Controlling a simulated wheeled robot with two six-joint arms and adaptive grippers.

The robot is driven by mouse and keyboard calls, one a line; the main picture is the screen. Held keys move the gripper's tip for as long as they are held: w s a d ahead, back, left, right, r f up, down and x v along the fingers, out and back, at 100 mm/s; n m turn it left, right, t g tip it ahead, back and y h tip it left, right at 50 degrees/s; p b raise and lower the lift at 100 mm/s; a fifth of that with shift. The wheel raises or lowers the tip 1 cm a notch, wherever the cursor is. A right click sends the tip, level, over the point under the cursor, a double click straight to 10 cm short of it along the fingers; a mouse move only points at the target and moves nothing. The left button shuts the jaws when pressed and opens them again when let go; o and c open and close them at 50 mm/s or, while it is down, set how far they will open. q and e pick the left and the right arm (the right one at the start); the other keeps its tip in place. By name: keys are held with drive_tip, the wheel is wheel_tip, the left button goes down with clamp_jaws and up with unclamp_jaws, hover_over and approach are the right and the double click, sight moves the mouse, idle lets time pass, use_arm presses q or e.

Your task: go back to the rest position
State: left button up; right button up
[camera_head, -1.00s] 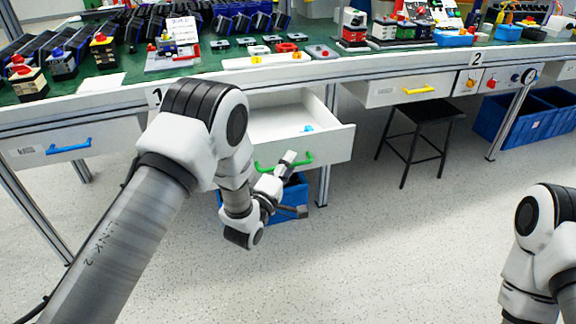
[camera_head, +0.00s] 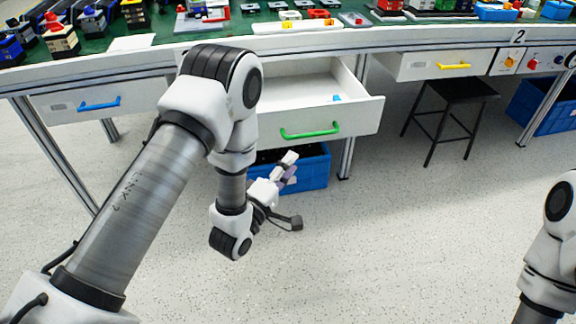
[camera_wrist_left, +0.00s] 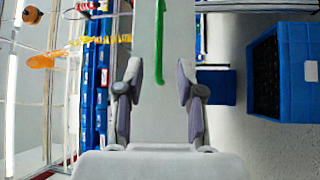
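My left gripper (camera_head: 291,194) hangs in front of and below the open white drawer (camera_head: 362,108). Its fingers are spread and nothing is between them; they also show apart in the left wrist view (camera_wrist_left: 157,105). The drawer's green handle (camera_head: 310,131) is clear of the fingers in the head view. In the wrist view the handle (camera_wrist_left: 160,50) shows beyond the fingertips. A small blue item (camera_head: 337,98) lies in the drawer. My right arm shows at the right edge of the head view; its gripper is out of view.
A blue crate (camera_head: 314,173) stands on the floor behind my left gripper, under the drawer. The workbench (camera_head: 150,57) holds many parts. A black stool (camera_head: 460,91) stands to the right, below a closed drawer with a yellow handle (camera_head: 454,66). The floor in front is clear.

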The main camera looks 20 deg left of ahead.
use_arm(q)
drive_tip(key=s+a+f+m+g+y, duration=0.1)
drive_tip(key=s+f+m+g, duration=0.1)
drive_tip(key=s+f+g, duration=0.5)
drive_tip(key=s+a+f+m+g+y, duration=0.15)
drive_tip(key=s+f, duration=0.25)
drive_tip(key=f, duration=0.8)
drive_tip(key=s+a+f+m+g+y, duration=0.1)
drive_tip(key=s+f+m+g, duration=0.3)
drive_tip(key=s, duration=0.6)
drive_tip(key=s+a+f+m+g, duration=0.1)
drive_tip(key=s+f+m+g, duration=0.2)
drive_tip(key=s+m+g, duration=0.55)
wheel_tip(320, 180, up, 29)
drive_tip(key=s+n+t+p, duration=0.1)
drive_tip(key=n+t+p, duration=0.1)
drive_tip(key=p, duration=2.7)
